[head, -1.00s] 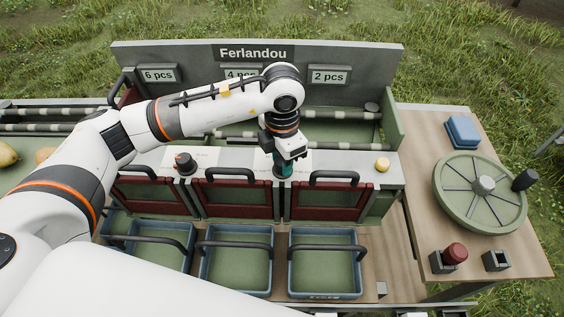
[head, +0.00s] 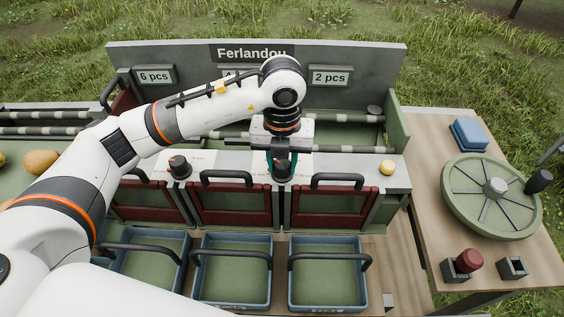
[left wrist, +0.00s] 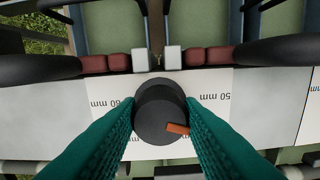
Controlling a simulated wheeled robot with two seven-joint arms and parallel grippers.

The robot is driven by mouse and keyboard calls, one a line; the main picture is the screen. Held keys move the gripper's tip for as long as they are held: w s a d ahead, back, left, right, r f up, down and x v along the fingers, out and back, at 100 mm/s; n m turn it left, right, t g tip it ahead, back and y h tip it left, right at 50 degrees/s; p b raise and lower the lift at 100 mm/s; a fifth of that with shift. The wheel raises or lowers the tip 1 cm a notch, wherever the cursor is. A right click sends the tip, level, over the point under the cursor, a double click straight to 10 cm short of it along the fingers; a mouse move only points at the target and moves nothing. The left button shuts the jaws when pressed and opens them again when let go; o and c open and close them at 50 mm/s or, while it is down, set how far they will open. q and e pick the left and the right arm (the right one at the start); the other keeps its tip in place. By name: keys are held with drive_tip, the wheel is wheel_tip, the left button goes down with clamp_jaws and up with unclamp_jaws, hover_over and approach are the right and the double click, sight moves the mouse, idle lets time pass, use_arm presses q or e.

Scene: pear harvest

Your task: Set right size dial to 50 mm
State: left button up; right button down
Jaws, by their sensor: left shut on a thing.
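The right size dial is a dark round knob with an orange mark; it shows under my gripper in the head view (head: 283,176) and in the left wrist view (left wrist: 158,108). My left gripper (head: 282,160) points down with its teal fingers on both sides of the knob, shut on it. In the left wrist view the orange mark (left wrist: 177,128) points to the lower right. The upside-down label 50 mm (left wrist: 211,97) is right of the knob and 60 mm (left wrist: 110,103) left of it. Lower labels are partly hidden by the fingers. My right gripper is out of view.
The left size dial (head: 180,166) stands on the same ledge, and a yellow button (head: 387,168) at its right end. Red-framed flaps (head: 330,207) and blue crates (head: 235,302) are below. A green turntable (head: 480,215) and a red button (head: 469,260) are on the right.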

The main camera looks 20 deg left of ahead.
sight(282, 163)
use_arm(q)
drive_tip(key=shift+w+r+n, duration=0.1)
drive_tip(key=shift+n, duration=1.8)
drive_tip(key=o, duration=1)
drive_tip(key=shift+b, duration=0.3)
drive_tip(key=shift+c, duration=0.2)
wheel_tip(282, 163, up, 12)
